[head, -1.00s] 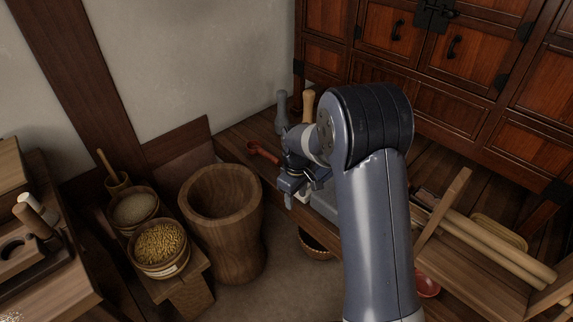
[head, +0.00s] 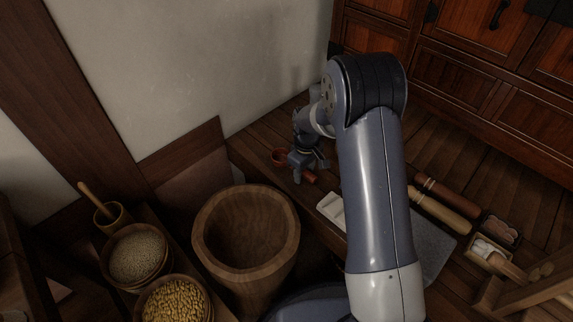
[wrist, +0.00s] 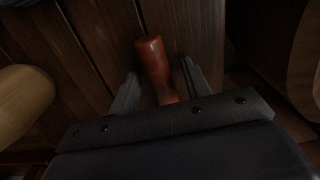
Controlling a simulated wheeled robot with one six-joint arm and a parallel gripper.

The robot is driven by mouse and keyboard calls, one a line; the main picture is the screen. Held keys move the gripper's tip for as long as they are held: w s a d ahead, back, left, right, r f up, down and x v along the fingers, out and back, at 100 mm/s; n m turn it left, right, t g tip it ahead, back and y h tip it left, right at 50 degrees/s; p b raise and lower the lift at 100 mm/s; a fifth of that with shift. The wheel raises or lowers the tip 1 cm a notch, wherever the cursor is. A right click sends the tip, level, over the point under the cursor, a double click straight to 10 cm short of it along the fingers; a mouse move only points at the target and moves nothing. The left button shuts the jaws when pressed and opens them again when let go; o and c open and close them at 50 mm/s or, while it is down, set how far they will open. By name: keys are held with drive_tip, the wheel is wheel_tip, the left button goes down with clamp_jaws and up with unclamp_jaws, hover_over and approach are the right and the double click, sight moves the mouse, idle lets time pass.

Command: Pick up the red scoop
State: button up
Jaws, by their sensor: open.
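In the wrist view, the scoop's red handle (wrist: 152,62) lies between the two spread fingers of my gripper (wrist: 157,85). The fingers are open, with a gap visible on each side of the handle. The scoop's bowl is out of the wrist view.
A big wooden mortar (head: 240,235) stands front left of the scoop. Bowls of grain (head: 137,255) are further left. A white tray (head: 333,208), a pale wooden roller (head: 440,212) and a reddish roller (head: 450,197) lie to the right. A cabinet (head: 470,80) stands behind.

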clamp_jaws()
idle(0.3)
drive_tip(key=shift+r, duration=0.1)
